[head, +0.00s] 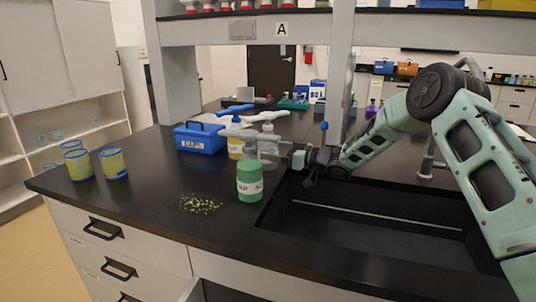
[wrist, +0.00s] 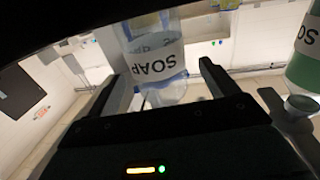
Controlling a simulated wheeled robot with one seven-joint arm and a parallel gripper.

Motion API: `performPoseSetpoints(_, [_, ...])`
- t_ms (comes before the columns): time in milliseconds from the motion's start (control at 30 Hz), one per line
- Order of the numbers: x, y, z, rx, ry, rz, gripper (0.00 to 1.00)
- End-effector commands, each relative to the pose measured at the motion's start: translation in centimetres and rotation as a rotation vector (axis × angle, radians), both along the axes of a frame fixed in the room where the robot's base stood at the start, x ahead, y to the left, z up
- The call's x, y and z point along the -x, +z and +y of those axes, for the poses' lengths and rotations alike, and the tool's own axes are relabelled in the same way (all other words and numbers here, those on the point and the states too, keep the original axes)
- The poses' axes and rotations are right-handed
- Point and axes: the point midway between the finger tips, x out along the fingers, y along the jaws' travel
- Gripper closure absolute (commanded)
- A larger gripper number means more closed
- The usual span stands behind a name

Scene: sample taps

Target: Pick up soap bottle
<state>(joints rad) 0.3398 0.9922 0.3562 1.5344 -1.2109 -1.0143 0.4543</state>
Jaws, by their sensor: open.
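A clear bottle with a white label reading SOAP (wrist: 155,62) shows between the two fingers of my gripper (wrist: 158,85) in the wrist view. The fingers stand apart on either side of it, and no grip on it is visible. In the head view a clear bottle (head: 268,148) stands just left of my gripper (head: 292,158) and looks like the same one. A green bottle (head: 249,182) with a white label stands nearer on the counter. A green bottle with a partly cut-off label (wrist: 304,68) also shows at the right of the wrist view.
A yellowish bottle (head: 235,148) and a blue bin (head: 199,139) stand behind and left. A sink (head: 370,225) lies below my arm. Yellow-green bits (head: 200,205) lie on the black counter (head: 150,200). Yellow cups (head: 113,163) stand at the left. A shelf post (head: 340,80) rises behind.

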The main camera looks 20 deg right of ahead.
Motion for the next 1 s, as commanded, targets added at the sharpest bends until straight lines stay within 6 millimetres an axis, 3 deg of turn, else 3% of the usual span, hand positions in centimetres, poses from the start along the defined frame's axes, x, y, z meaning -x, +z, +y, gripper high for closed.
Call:
performPoseSetpoints(333, [-3.1, 0.0, 3.3, -0.001, 0.002, 0.001, 0.14])
performPoseSetpoints(633, [-3.5, 0.0, 3.7, 0.001, 0.001, 0.001, 0.14])
performPoseSetpoints(667, [-3.5, 0.0, 3.7, 0.001, 0.001, 0.001, 0.19])
performPoseSetpoints(867, [-3.5, 0.0, 3.7, 0.000, 0.001, 0.000, 0.75])
performPoseSetpoints(900, [-3.5, 0.2, 3.7, -0.002, 0.001, -0.003, 0.80])
performPoseSetpoints(1000, [-3.5, 0.2, 3.7, -0.002, 0.001, -0.003, 0.80])
